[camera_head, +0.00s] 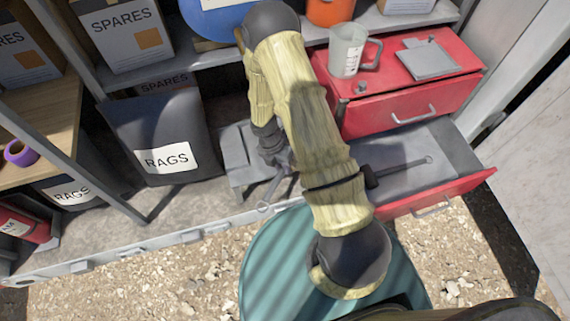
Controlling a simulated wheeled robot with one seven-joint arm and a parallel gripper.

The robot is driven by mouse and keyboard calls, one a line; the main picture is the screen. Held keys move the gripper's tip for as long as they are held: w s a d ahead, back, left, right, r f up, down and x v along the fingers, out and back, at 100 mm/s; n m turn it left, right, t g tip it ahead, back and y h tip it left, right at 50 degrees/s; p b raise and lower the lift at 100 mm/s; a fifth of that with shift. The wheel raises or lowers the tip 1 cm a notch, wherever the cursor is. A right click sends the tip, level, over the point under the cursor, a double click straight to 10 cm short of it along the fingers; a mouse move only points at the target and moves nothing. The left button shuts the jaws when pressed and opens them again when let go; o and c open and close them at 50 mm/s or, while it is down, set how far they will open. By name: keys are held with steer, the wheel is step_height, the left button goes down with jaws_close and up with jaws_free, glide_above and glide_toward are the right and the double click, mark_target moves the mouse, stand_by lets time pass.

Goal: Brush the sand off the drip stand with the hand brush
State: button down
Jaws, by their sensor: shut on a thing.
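My gripper (283,172) is low in front of the shelf, mostly hidden behind my forearm; its jaws are shut. A thin grey handle with a ring end (264,208) sticks out below the jaws; it appears to be the hand brush's, but the bristles are hidden. A grey stepped metal piece (237,158) stands on the bottom shelf just left of my gripper and looks like the drip stand. Its right side is hidden by my arm. I cannot tell whether the brush touches it, or make out sand on it.
A dark RAGS bin (160,135) stands left of the grey piece. To the right, a red cabinet (410,100) has an open drawer (440,190) with a ring-ended tool (405,164) in it. A mug (347,50) stands on top. Gravel lies in front of the shelf.

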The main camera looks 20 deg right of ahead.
steer(key=shift+a+f, duration=0.15)
steer(key=shift+a, duration=1.3)
steer(key=shift+a, duration=0.1)
steer(key=shift+a+p, duration=0.35)
steer(key=shift+a, duration=1.35)
